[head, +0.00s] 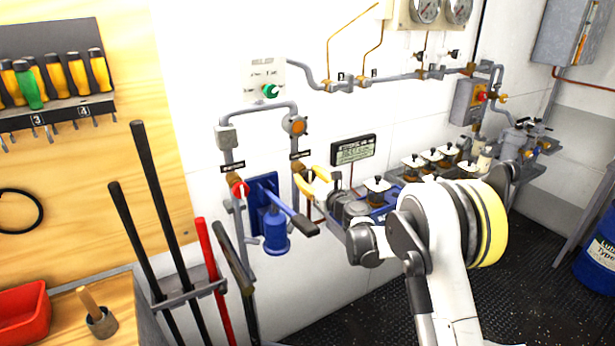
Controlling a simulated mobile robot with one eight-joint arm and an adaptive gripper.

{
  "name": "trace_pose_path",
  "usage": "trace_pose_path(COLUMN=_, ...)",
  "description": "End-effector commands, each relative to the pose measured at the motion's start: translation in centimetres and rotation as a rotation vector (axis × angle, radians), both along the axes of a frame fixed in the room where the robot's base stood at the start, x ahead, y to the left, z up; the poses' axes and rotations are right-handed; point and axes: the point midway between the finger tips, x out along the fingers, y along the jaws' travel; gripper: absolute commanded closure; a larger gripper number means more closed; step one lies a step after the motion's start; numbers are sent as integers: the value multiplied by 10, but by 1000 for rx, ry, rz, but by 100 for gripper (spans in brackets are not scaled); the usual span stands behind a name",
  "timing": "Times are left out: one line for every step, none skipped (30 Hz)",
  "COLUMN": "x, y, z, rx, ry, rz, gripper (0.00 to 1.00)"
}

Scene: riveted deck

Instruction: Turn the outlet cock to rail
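No part is legibly marked as the outlet cock. A yellow lever-like handle (313,184) sits low on the right-hand pipe, under a small dark label (301,155) too small to read. A red round knob (238,189) sits on the left-hand pipe under another dark label (233,167). An orange-faced round fitting (297,125) is higher on the right-hand pipe. My white and grey arm reaches up from the bottom right, to the right of these fittings. I cannot make out my gripper or its fingers; the arm may hide them.
A green knob (270,90) is on a plate above. Long-handled tools (155,190) rise at left. A bench with several valves (430,158) lies behind my arm; a blue drum (598,255) stands right.

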Motion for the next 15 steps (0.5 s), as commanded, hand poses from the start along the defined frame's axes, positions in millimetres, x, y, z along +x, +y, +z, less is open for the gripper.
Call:
trace_pose_path(x=0, y=0, z=0, rx=0, ry=0, rz=0, gripper=81)
trace_pose_path(x=0, y=0, z=0, rx=0, ry=0, rz=0, gripper=89)
trace_pose_path(x=0, y=0, z=0, rx=0, ry=0, rz=0, gripper=89)
trace_pose_path(x=0, y=0, z=0, rx=0, ry=0, rz=0, gripper=90)
trace_pose_path(x=0, y=0, z=0, rx=0, ry=0, rz=0, gripper=90)
trace_pose_path(x=0, y=0, z=0, rx=0, ry=0, rz=0, gripper=90)
trace_pose_path(x=0, y=0, z=0, rx=0, ry=0, rz=0, gripper=90)
trace_pose_path(x=0, y=0, z=0, rx=0, ry=0, rz=0, gripper=90)
trace_pose_path(x=0, y=0, z=0, rx=-1, ry=-1, rz=0, gripper=90)
trace_pose_path(x=0, y=0, z=0, rx=-2, ry=-2, rz=0, gripper=90)
trace_pose_path(x=0, y=0, z=0, rx=-5, ry=-3, rz=0, gripper=90)
trace_pose_path(x=0, y=0, z=0, rx=-9, ry=-6, rz=0, gripper=90)
trace_pose_path(x=0, y=0, z=0, rx=-13, ry=-9, rz=0, gripper=90)
trace_pose_path(x=0, y=0, z=0, rx=-18, ry=-12, rz=0, gripper=90)
trace_pose_path(x=0, y=0, z=0, rx=-29, ry=-20, rz=0, gripper=90)
